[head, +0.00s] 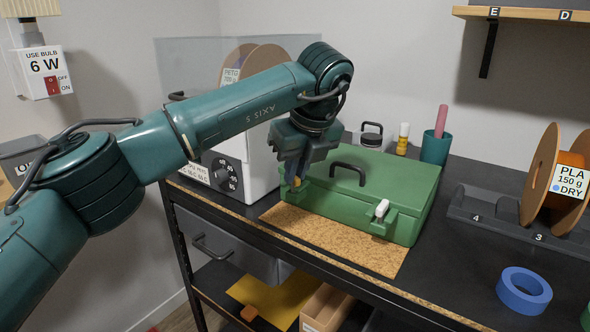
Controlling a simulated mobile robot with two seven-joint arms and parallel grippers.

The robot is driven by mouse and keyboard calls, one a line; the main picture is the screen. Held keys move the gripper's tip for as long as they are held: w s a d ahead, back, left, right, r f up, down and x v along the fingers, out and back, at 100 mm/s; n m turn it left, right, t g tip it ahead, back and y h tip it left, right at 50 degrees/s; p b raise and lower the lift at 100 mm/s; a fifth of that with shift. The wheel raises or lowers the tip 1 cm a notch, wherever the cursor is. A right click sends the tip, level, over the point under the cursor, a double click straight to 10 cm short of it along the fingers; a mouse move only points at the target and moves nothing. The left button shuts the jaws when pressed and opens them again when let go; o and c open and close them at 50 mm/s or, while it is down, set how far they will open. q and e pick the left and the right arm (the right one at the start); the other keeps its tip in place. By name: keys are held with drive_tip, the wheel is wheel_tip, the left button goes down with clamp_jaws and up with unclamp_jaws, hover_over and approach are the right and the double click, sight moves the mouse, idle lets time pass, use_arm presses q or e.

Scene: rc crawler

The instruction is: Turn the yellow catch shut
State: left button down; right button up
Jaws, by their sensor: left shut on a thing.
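A green case (345,210) with a dark handle on its lid stands on the bench, its lid down. The yellow catch (296,184) is at the left of its front face and is largely hidden by my gripper. A white catch (382,210) is at the right of the front face. My left gripper (294,178) points down at the case's front left and is shut on the yellow catch. How far the catch is turned cannot be told. My right gripper is not in view.
A cork mat (340,248) lies under and in front of the case. At right are a spool (541,180) on a dark rack and blue tape (524,291).

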use_arm(q)
drive_tip(key=shift+d+r+n+y, duration=0.15)
drive_tip(key=shift+n+y, duration=0.15)
drive_tip(key=shift+n, duration=0.6)
drive_tip(key=shift+w+n+g+p, duration=0.1)
drive_tip(key=shift+n+g+p, duration=0.2)
drive_tip(key=shift+n+p, duration=0.35)
drive_tip(key=shift+n+y, duration=0.4)
drive_tip(key=shift+n, duration=0.45)
drive_tip(key=shift+w+p, duration=0.1)
drive_tip(key=shift+p, duration=0.2)
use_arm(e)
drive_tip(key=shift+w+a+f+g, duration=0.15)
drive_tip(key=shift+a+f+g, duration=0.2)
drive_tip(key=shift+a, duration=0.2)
use_arm(q)
drive_tip(key=shift+g, duration=0.3)
drive_tip(key=shift+n, duration=0.3)
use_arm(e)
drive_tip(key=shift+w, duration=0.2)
use_arm(q)
drive_tip(key=c, duration=1.5)
unclamp_jaws()
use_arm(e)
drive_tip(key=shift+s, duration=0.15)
